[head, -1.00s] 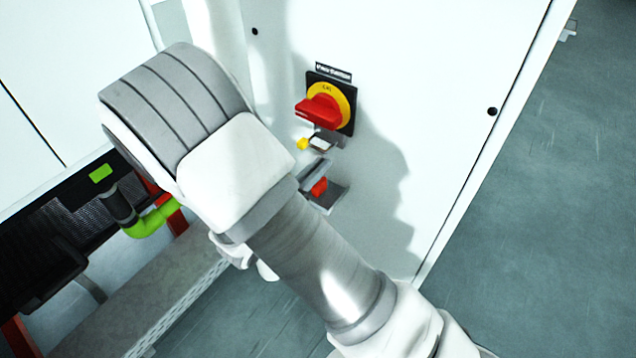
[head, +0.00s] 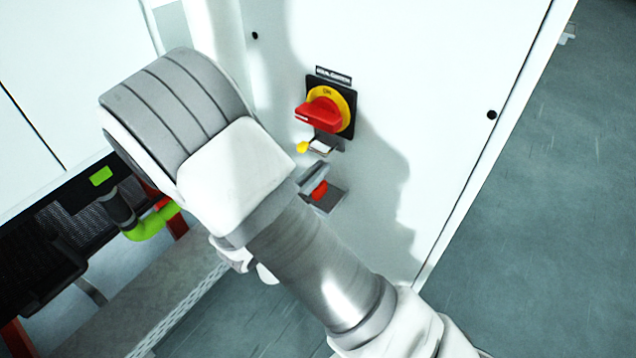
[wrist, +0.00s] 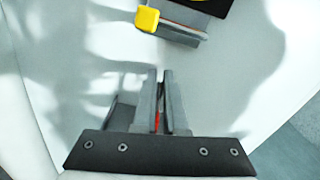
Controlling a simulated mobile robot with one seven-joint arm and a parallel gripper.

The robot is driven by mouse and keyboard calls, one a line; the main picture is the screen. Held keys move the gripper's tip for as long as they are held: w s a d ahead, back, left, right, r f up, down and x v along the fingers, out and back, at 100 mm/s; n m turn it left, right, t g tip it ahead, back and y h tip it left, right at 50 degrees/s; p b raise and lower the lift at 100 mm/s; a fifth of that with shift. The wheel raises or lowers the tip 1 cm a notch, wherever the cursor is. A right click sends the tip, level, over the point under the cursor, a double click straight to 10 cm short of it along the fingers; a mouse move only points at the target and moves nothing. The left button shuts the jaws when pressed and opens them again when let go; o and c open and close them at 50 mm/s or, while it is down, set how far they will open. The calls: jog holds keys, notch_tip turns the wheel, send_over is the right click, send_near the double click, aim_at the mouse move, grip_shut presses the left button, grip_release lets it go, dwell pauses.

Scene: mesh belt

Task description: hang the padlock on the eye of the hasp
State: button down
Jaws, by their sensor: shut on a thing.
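The padlock is a small red body (head: 319,190), seen just below my gripper's fingers (head: 315,174) in the head view. In the wrist view my gripper (wrist: 164,76) has its fingers close together, and a sliver of the red padlock (wrist: 157,122) shows between them. The shackle cannot be made out. A grey bracket with a yellow end, which looks like the hasp (head: 319,147), sits on the cabinet above my gripper. It also shows ahead of the fingertips in the wrist view (wrist: 182,36), apart from them. Its eye is too small to tell.
A red rotary switch handle (head: 318,117) on a yellow disc juts out just above the hasp.

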jog(key=shift+r, duration=0.6)
notch_tip(320, 180, up, 2)
jog(key=shift+r+p, duration=0.1)
jog(key=shift+p, duration=0.25)
jog(key=v, duration=1.8)
jog(key=shift+w, duration=0.1)
jog(key=p+x, duration=0.1)
jog(key=x, duration=1.1)
jog(key=shift+p, duration=0.3)
dwell(0.4)
dwell(0.4)
